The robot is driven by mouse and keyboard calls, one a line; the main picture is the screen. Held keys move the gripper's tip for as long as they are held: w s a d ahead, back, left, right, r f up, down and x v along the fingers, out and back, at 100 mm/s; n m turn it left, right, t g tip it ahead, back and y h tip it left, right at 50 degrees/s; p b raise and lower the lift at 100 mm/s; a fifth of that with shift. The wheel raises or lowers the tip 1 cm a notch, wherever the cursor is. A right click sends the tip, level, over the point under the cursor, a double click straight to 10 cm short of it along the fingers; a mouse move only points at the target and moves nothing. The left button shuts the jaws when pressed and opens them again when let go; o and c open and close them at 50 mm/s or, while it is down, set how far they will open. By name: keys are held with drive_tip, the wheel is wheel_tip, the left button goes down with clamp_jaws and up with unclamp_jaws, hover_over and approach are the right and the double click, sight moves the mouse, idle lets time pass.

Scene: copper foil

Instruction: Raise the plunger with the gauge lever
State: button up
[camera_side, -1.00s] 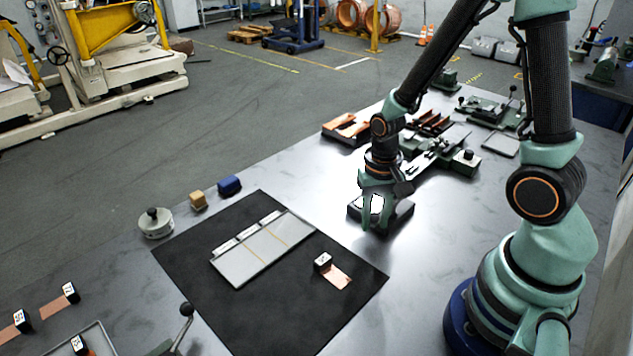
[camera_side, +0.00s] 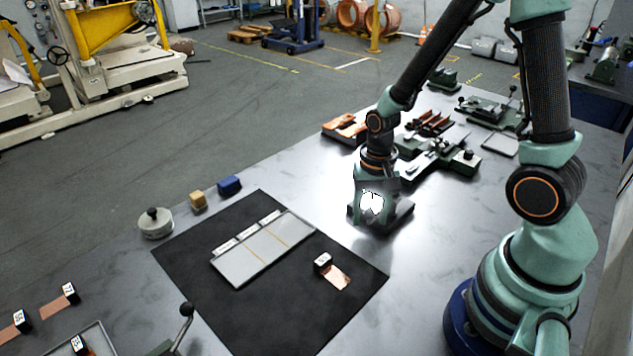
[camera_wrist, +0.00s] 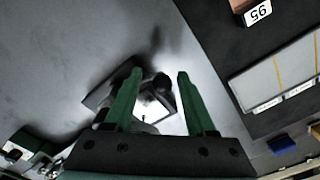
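The gauge stands on a dark base (camera_side: 400,218) on the bench, right of the black mat. My gripper (camera_side: 372,203) is over it and covers most of it in the side view. In the wrist view my gripper (camera_wrist: 160,75) points at the gauge with its two green fingers apart. A bright gauge face (camera_wrist: 151,106) and a dark rounded part (camera_wrist: 162,84) show between the fingers. Whether a finger touches the gauge I cannot tell. The lever and plunger cannot be made out clearly. A copper foil (camera_side: 337,279) with a numbered black block (camera_side: 322,262) lies on the mat.
The black mat (camera_side: 300,318) carries a pale, sectioned plate (camera_side: 240,267). A round weight with a knob (camera_side: 155,222), a tan block (camera_side: 198,200) and a blue block (camera_side: 229,185) stand behind it. Green fixtures (camera_side: 440,155) stand beyond the gauge. Bare bench lies between mat and arm base.

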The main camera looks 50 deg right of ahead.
drive_tip(key=shift+w, duration=0.1)
drive_tip(key=shift+r, duration=3.5)
drive_tip(key=shift+a, duration=0.1)
wheel_tip(320, 180, up, 6)
drive_tip(key=a+n+t, duration=0.1)
drive_tip(key=n+t, duration=0.1)
drive_tip(key=n, duration=0.1)
wheel_tip(320, 180, up, 9)
drive_tip(key=n+t, duration=0.4)
drive_tip(key=n, duration=0.2)
hover_over(371, 211)
drive_tip(key=s+a, duration=0.2)
drive_tip(key=a, duration=0.2)
drive_tip(key=shift+w+d+f, duration=0.1)
drive_tip(key=shift+w+d, duration=0.1)
drive_tip(key=shift+w, duration=0.05)
